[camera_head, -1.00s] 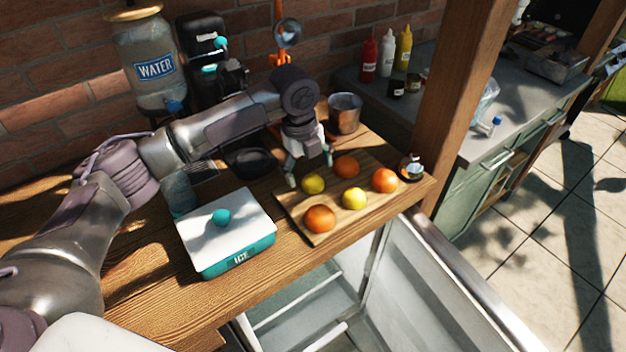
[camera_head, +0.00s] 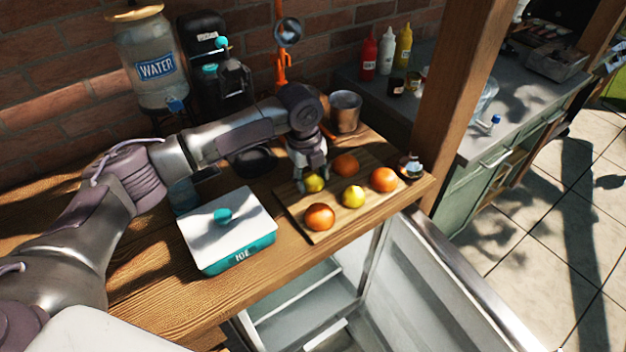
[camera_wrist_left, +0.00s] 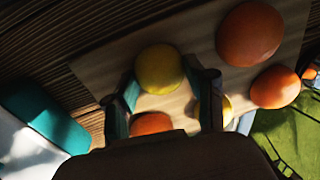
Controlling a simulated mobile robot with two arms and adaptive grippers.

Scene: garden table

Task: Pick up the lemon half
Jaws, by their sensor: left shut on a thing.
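A yellow lemon half (camera_head: 314,185) is at the left back part of the wooden cutting board (camera_head: 285,196). My left gripper (camera_head: 311,179) comes down over it and is shut on it, with a finger on either side. In the left wrist view the lemon half (camera_wrist_left: 159,69) shows as a yellow dome between the two fingers (camera_wrist_left: 161,80). I cannot tell whether it touches the board. A second lemon half (camera_head: 354,197) lies on the board to the right and nearer the front. My right gripper is not in view.
Orange halves lie on the board at the front (camera_head: 319,217), back (camera_head: 346,165) and right (camera_head: 384,180). A small bottle (camera_head: 411,167) stands at the board's right end. An ice box (camera_head: 228,231) is left, a metal cup (camera_head: 345,112) behind. An open cooler (camera_head: 400,277) lies below the front edge.

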